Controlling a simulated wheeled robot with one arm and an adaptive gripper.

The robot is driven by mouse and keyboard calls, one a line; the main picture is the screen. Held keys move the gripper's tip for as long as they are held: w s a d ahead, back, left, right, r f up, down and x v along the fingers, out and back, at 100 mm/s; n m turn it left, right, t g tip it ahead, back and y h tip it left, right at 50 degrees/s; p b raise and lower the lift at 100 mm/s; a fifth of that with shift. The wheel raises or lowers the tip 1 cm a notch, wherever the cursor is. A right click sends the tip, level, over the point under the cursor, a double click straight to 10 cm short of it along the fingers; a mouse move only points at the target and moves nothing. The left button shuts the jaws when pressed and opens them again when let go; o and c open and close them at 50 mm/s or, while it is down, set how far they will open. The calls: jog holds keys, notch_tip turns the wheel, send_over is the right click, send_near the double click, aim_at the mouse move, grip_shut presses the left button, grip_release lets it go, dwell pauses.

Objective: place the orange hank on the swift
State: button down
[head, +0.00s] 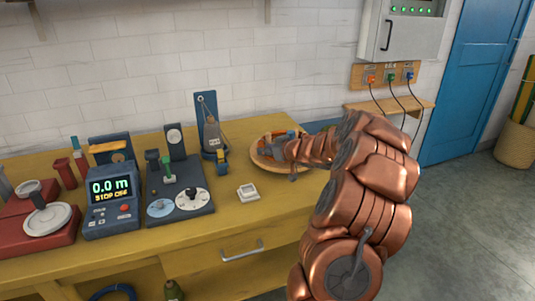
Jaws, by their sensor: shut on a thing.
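My gripper (291,164) is at the round wooden tray at the right end of the yellow bench, at the end of my copper arm. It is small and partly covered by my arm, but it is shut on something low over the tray. A small orange patch (291,134) shows beside it, probably the orange hank; its shape and its contact with the fingers are too small to make out. I cannot tell for sure which bench device is the swift.
The round tray (258,158) holds other small coloured things. A blue upright device (208,108), a dark dial unit (203,209), a meter reading 0.0 m (108,189) and a red device (68,233) crowd the bench. A small white block (248,193) lies front centre.

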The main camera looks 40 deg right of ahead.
jog(key=shift+f, duration=0.35)
jog(key=c, duration=0.7)
grip_release()
jog(key=shift+c, duration=0.2)
jog(key=shift+s+r, duration=0.1)
jog(key=shift+s, duration=0.05)
jog(key=p+v, duration=0.1)
jog(key=v, duration=1)
jog(key=shift+s+r, duration=0.2)
jog(key=shift+s, duration=0.1)
